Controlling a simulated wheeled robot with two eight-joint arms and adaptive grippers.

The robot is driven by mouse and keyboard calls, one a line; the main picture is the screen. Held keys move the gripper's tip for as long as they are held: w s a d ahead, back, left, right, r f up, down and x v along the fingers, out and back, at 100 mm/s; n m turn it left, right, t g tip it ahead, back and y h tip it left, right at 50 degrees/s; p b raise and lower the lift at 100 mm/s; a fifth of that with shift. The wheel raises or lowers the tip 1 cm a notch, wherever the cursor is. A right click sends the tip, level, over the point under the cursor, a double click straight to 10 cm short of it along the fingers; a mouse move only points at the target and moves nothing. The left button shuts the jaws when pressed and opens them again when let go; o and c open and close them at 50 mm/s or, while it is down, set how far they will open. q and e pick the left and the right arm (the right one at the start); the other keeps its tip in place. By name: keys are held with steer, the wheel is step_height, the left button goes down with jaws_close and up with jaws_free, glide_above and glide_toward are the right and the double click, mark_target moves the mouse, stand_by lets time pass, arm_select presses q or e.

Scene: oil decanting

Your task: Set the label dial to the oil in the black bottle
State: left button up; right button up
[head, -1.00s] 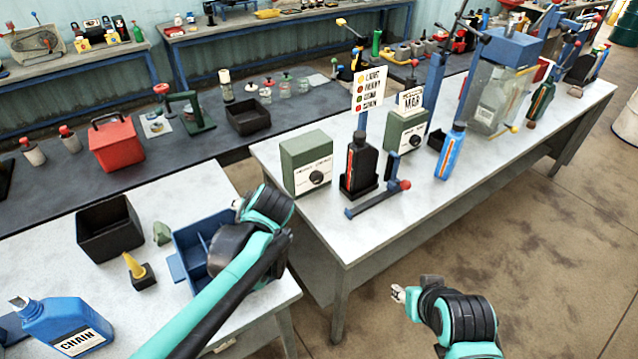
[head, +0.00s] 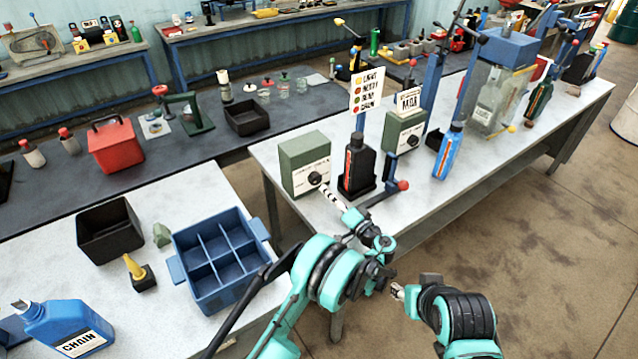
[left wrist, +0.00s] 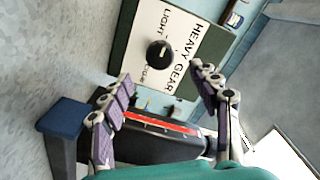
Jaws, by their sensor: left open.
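The green label box (head: 305,163) stands at the near left corner of the white bench. Its black dial (head: 315,179) shows on the white face. In the left wrist view, the dial (left wrist: 159,54) has "LIGHT" and "HEAVY GEAR" printed around it. The black bottle (head: 358,165) stands upright in a black holder beside the box; its red stripe (left wrist: 160,123) also shows in the wrist view. My left gripper (head: 330,194) is open and empty, its fingers pointing at the dial, apparently short of it. My right gripper (head: 397,291) is low over the floor, its jaws unclear.
A color-coded sign (head: 368,89) rises behind the black bottle. A second green box (head: 404,134) and a blue bottle (head: 449,150) stand farther right. A blue divided crate (head: 222,258) is on the left table.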

mark_target(317, 181)
arm_select(q)
steer(key=b+x, duration=0.1)
steer(key=x, duration=0.6)
steer(key=shift+w+a, duration=0.15)
steer(key=shift+w, duration=0.05)
steer(key=shift+c, duration=0.3)
steer(key=c, duration=1.1)
